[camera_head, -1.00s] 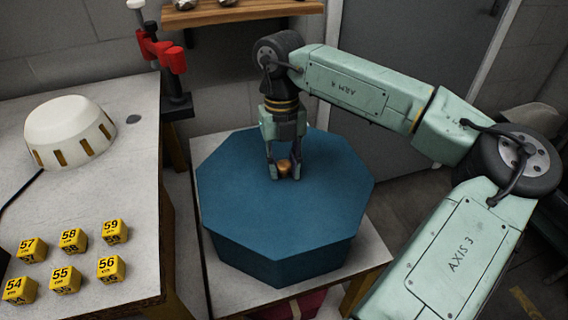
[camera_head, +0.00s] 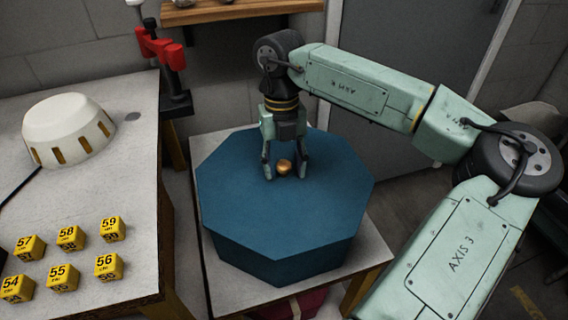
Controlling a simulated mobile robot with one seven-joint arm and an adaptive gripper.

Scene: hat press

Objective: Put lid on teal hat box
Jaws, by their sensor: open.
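The teal hat box (camera_head: 272,257) is octagonal and stands on a low pale table. Its flat teal lid (camera_head: 290,213) covers the top, and the edges of lid and box look lined up. A small brass knob (camera_head: 284,167) sits on the lid toward its back half. My gripper (camera_head: 285,174) points down over the lid, its two fingers apart on either side of the knob and clear of it. The fingertips are close to the lid; I cannot tell if they touch it.
A workbench (camera_head: 131,190) at left holds a cream slotted dome (camera_head: 68,130) and several yellow numbered cubes (camera_head: 61,277). A red clamp-like tool (camera_head: 165,50) stands behind it. A wooden shelf (camera_head: 240,13) hangs above. A grey door (camera_head: 425,70) is behind my arm.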

